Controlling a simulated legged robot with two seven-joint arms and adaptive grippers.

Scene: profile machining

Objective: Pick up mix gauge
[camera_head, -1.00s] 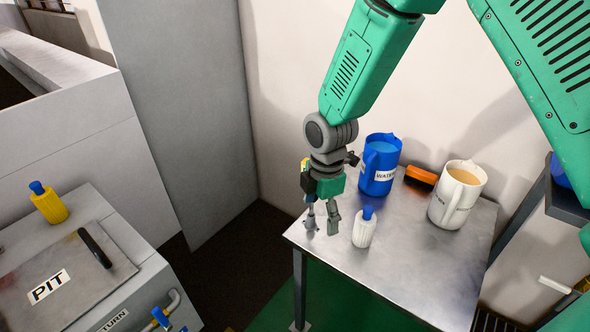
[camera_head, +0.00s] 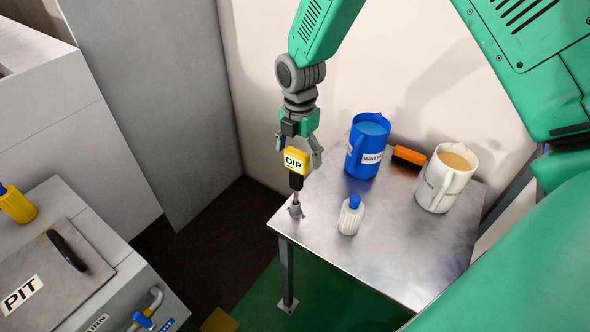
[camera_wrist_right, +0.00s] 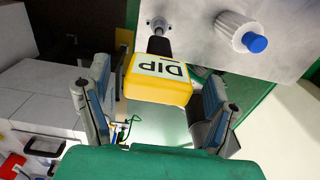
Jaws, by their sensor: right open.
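The mix gauge appears to be the yellow block marked DIP (camera_head: 296,161), with a black neck and thin stem. It stands upright in a small grey foot on the near left corner of the metal table (camera_head: 395,255). My right gripper (camera_head: 299,148) is open above it, with its fingers pointing down on either side of the yellow block. In the right wrist view the block (camera_wrist_right: 158,80) lies between the spread fingers, with gaps visible at both sides. My left gripper is not in view.
A white bottle with a blue cap (camera_head: 350,216) stands close to the right of the gauge. A blue WATER jug (camera_head: 367,147), an orange block (camera_head: 408,157) and a white jug (camera_head: 447,178) are farther back. A grey PIT cabinet (camera_head: 100,238) stands at left.

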